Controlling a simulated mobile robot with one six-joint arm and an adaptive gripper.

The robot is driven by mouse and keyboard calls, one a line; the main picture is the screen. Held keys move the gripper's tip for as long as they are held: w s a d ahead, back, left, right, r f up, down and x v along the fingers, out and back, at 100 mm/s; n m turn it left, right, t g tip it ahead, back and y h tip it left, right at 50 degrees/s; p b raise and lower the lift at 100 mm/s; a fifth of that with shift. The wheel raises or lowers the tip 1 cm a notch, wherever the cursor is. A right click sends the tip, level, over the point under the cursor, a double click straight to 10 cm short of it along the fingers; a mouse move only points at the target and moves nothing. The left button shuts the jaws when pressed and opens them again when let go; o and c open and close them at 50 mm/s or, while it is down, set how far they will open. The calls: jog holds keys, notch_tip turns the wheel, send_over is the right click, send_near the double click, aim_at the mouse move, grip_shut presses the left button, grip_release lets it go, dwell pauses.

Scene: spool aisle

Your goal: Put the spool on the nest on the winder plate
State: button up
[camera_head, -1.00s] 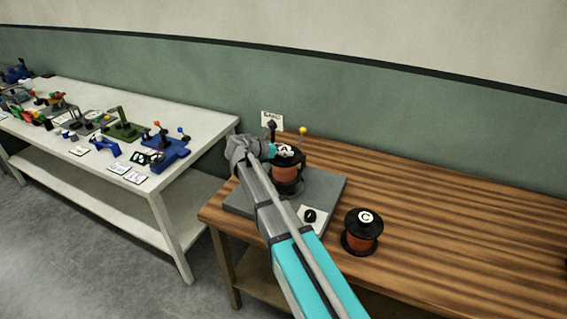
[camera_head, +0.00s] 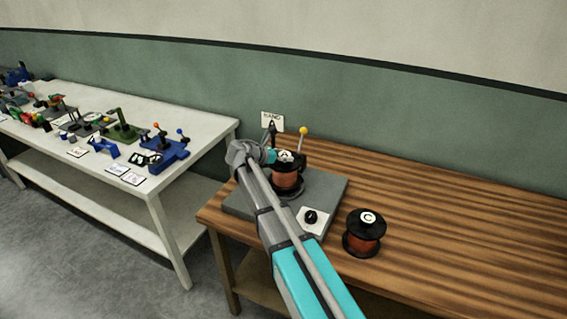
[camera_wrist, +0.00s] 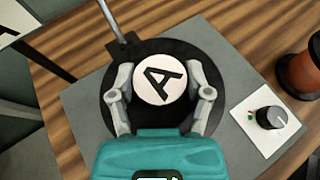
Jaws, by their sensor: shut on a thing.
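The spool marked A (camera_head: 287,179) has copper-coloured winding and a black top flange with a white label. It is upright over the grey winder plate (camera_head: 330,186). My gripper (camera_head: 273,156) reaches it from the left. In the wrist view, the fingers of my gripper (camera_wrist: 160,72) are shut on either side of the spool's round white A label (camera_wrist: 158,86), above the black flange. The nest is mostly hidden beneath the spool; a dark rim shows at its base. I cannot tell whether the spool is fully seated.
A second copper spool, marked C (camera_head: 364,234), stands on the wooden table (camera_head: 460,225) right of the plate. A black knob (camera_head: 310,216) sits on a white panel at the plate's front. A yellow-tipped post (camera_head: 303,132) stands behind. A white table (camera_head: 200,134) with several fixtures is left.

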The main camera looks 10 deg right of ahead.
jog(key=shift+f+b, duration=0.3)
jog(key=shift+f, duration=0.25)
jog(key=o, duration=1.3)
jog(key=shift+f, duration=0.1)
jog(key=shift+o, duration=0.2)
jog(key=shift+r, duration=0.2)
jog(key=p+v, duration=0.4)
jog(key=v, duration=0.8)
jog(key=shift+p, duration=0.3)
jog(key=shift+s, duration=0.15)
